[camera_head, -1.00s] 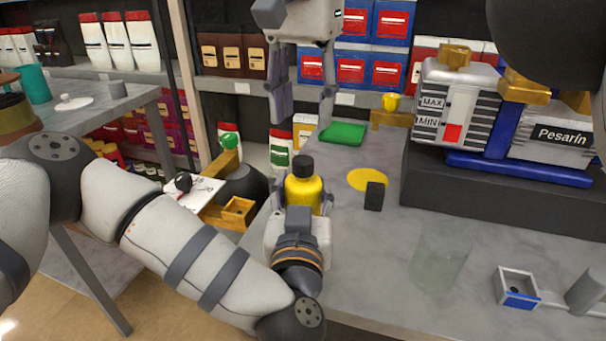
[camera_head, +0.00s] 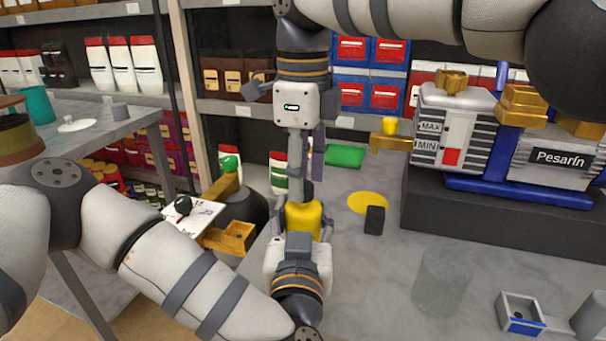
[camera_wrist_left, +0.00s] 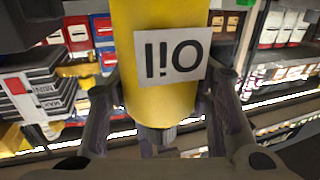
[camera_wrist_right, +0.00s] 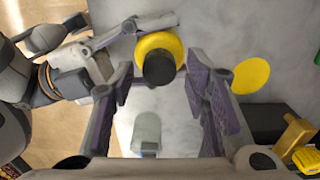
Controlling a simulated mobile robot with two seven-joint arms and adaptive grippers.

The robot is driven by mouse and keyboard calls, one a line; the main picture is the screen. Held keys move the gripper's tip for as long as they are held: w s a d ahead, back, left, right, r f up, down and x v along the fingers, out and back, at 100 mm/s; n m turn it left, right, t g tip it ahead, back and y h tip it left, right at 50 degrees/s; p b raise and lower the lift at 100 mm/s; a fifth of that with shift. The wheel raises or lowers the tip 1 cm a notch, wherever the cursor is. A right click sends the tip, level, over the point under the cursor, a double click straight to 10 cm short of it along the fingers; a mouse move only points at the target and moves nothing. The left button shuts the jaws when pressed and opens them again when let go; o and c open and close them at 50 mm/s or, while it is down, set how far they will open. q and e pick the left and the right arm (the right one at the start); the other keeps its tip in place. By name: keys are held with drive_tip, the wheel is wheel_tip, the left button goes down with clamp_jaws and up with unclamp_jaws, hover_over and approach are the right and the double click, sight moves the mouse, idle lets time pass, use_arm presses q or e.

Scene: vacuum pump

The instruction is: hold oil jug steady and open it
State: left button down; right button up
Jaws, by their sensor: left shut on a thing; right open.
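The yellow oil jug (camera_head: 303,220) stands upright at the left edge of the grey table in the head view. Its "Oil" label (camera_wrist_left: 173,55) shows upside down in the left wrist view. My left gripper (camera_head: 302,232) is shut on the jug's body from the near side. My right gripper (camera_head: 305,170) points down above the jug, open. In the right wrist view the jug's black cap (camera_wrist_right: 158,68) lies between the spread fingers of my right gripper (camera_wrist_right: 160,100), nearer the left finger, with nothing gripped. In the head view that gripper mostly hides the cap.
A yellow disc (camera_head: 368,203) and a small black block (camera_head: 375,220) lie right of the jug. A clear glass (camera_head: 440,280) stands at the front. The pump (camera_head: 460,130) sits on a dark block at the right. A green tray (camera_head: 344,155) lies behind.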

drive_tip(key=shift+f, duration=0.6)
clamp_jaws()
drive_tip(key=n, duration=0.5)
drive_tip(key=shift+r+n, duration=0.1)
drive_tip(key=shift+n, duration=0.2)
drive_tip(key=n, duration=0.3)
drive_tip(key=shift+n, duration=0.4)
drive_tip(key=n, duration=0.6)
drive_tip(key=shift+n, duration=0.3)
drive_tip(key=n, duration=0.3)
drive_tip(key=shift+n, duration=0.4)
drive_tip(key=n, duration=1)
drive_tip(key=shift+n, duration=0.4)
drive_tip(key=n, duration=1.7)
drive_tip(key=shift+n, duration=0.4)
drive_tip(key=n, duration=0.5)
drive_tip(key=shift+r+n, duration=0.1)
drive_tip(key=shift+n, duration=0.2)
